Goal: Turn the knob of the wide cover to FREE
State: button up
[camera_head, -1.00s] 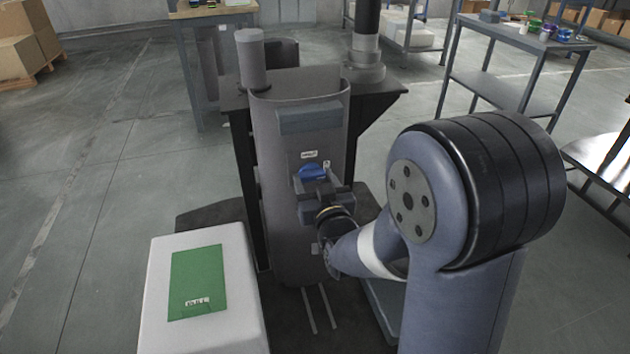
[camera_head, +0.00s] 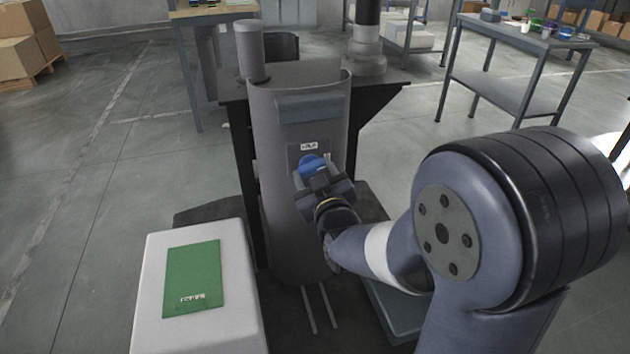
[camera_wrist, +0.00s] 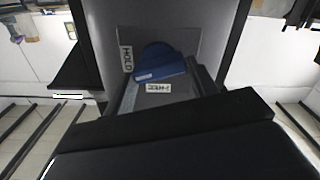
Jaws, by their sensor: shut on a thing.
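The wide cover (camera_head: 290,215) is a tall grey curved panel on the dark column frame, with a blue knob (camera_head: 311,163) on a darker plate. My gripper (camera_head: 318,174) is shut on the knob and tilted. In the wrist view the blue knob (camera_wrist: 158,60) sits by the jaws, which hide part of it. A HOLD label (camera_wrist: 126,59) is beside the knob and a second white label (camera_wrist: 158,88), seen turned round and probably FREE, is at its lower edge. I cannot tell exactly which label the knob points to.
A white box with a green panel (camera_head: 192,278) stands at the front left of the cover. A grey cylinder (camera_head: 252,52) rises behind the cover's left side. A workbench (camera_head: 520,85) stands back right.

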jog(key=n+b, duration=0.1)
jog(key=n, duration=0.1)
jog(key=n+b, duration=0.1)
jog(key=shift+a+f+n, duration=0.1)
jog(key=shift+f+n, duration=0.1)
jog(key=shift+n, duration=0.2)
jog(key=n+b, duration=0.2)
jog(key=n, duration=0.1)
jog(key=shift+n, duration=0.3)
jog(key=n+b, duration=0.1)
jog(key=n, duration=0.2)
jog(key=shift+b, duration=0.4)
jog(key=shift+a+n+b, duration=0.1)
jog(key=shift+n+b, duration=0.3)
jog(key=shift+n, duration=1.7)
jog(key=o, duration=1)
jog(key=shift+s, duration=0.1)
